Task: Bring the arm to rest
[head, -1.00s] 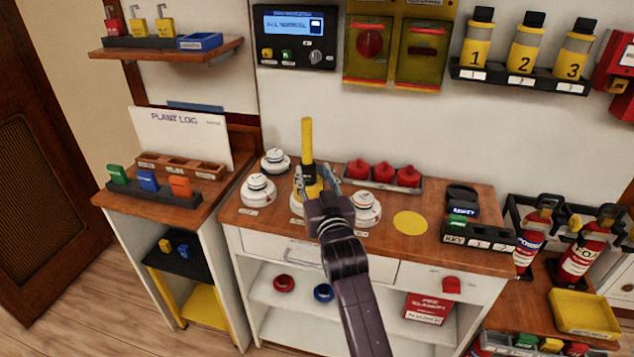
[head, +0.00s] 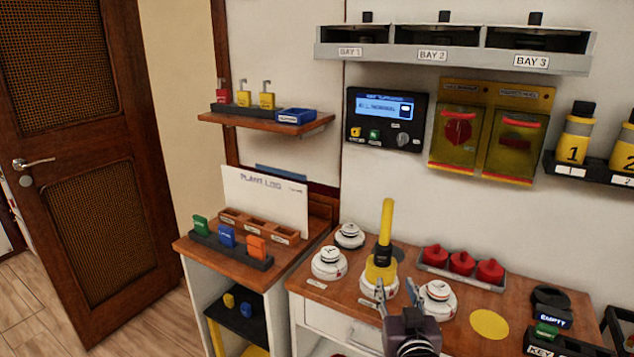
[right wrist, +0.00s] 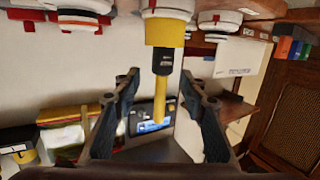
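My right gripper (head: 398,292) is open and empty, low in the head view, just in front of a yellow tool (head: 380,268) with a black collar and upright yellow handle. The tool stands on a white round detector (head: 368,289) on the wooden counter. In the right wrist view, which looks upside down, the two fingers of my right gripper (right wrist: 163,88) are spread wide. The yellow tool (right wrist: 163,33) shows between and beyond them, with no finger seen touching it. My right forearm is mostly below the head frame. My left gripper is not in view.
More white detectors (head: 329,262) stand beside the tool, with a tray of red parts (head: 462,263) behind. A yellow disc (head: 489,324) lies at right. A side cabinet (head: 205,259) with colored blocks is at left. A control panel (head: 386,119) and a bay shelf (head: 452,57) hang above.

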